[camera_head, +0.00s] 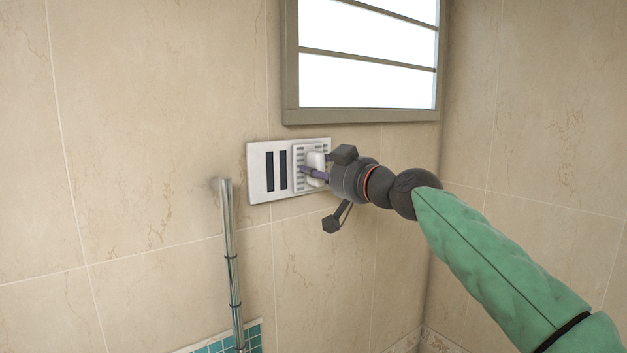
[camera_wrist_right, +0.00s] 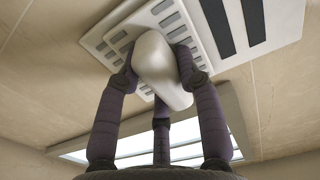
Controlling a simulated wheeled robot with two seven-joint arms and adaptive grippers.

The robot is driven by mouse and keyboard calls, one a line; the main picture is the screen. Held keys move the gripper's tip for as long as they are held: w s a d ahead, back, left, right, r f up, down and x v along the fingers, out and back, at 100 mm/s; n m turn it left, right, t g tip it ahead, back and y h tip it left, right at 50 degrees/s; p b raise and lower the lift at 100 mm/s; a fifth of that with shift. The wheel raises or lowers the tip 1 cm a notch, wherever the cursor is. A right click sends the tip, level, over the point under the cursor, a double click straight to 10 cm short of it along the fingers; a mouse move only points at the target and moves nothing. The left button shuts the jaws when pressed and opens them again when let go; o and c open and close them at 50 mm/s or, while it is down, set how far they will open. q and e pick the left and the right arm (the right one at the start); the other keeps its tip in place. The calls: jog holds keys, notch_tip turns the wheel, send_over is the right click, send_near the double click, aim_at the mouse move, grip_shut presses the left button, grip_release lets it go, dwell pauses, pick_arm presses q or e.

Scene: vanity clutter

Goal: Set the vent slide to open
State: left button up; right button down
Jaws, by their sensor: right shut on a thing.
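The vent (camera_head: 257,174) is a white plate on the tiled wall, below the window. Two dark slots show uncovered on its left part. The slide (camera_head: 299,166), a lighter panel with rows of small grey slots, sits over the right part. Its white knob (camera_head: 317,161) sticks out. My right gripper (camera_head: 312,172) is shut on the knob. In the right wrist view the fingers (camera_wrist_right: 155,75) close around the pale rounded knob (camera_wrist_right: 160,70), with the slide (camera_wrist_right: 172,20) behind it and the dark slots (camera_wrist_right: 235,25) beside it. My left gripper is not in view.
A window (camera_head: 368,55) with a grey frame is just above the vent. A metal pipe (camera_head: 231,265) stands against the wall at lower left, above teal tiles (camera_head: 215,345). The wall corner is to the right. The wall left of the vent is bare.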

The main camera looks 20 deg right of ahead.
jog(key=shift+s+a, duration=0.1)
jog(key=shift+a, duration=0.15)
jog(key=c, duration=0.8)
grip_release()
jog(key=v, duration=1.2)
